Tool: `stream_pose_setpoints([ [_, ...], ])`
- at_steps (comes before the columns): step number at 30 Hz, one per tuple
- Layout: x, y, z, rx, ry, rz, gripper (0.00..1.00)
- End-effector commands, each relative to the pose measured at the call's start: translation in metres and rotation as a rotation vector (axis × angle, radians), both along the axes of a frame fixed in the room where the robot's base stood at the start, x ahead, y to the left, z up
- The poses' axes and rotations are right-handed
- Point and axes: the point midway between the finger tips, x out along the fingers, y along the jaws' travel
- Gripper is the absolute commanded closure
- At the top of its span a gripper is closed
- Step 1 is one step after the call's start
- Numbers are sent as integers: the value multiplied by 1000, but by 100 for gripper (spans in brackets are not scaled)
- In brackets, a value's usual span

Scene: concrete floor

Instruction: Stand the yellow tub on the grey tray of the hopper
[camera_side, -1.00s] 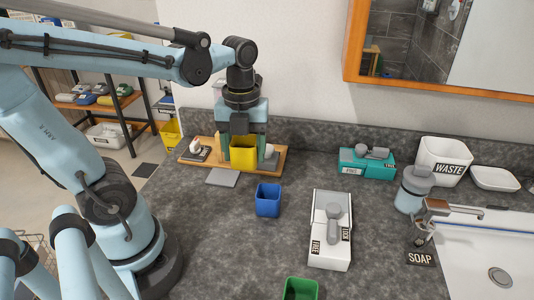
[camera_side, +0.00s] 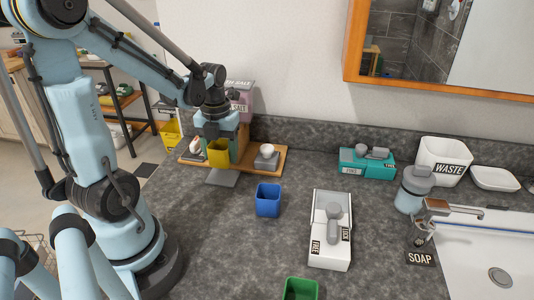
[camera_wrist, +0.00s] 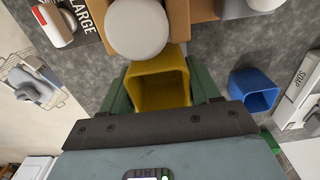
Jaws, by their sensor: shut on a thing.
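The yellow tub (camera_side: 218,154) is in my gripper (camera_side: 218,143), upright, in front of the hopper (camera_side: 241,100). The tub looks raised above the tray; the exact gap is unclear. In the wrist view the open-topped tub (camera_wrist: 158,85) sits between the green fingers of my gripper (camera_wrist: 160,95), close to a white round knob (camera_wrist: 138,28).
A wooden base (camera_side: 268,171) carries white-knobbed devices either side of the hopper. A blue tub (camera_side: 268,200) stands right of the tray, a green tub (camera_side: 300,289) at the front. A white dispenser (camera_side: 331,235) and teal box (camera_side: 367,162) stand farther right. Counter between is bare.

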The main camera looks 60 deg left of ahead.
Motion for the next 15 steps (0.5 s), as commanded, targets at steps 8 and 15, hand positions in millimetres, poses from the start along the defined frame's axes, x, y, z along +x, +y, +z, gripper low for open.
stream_pose_setpoints([
  [8, 1, 1, -24, 0, 0, 0, 68],
  [15, 0, 1, -40, 1, -1, 1, 68],
])
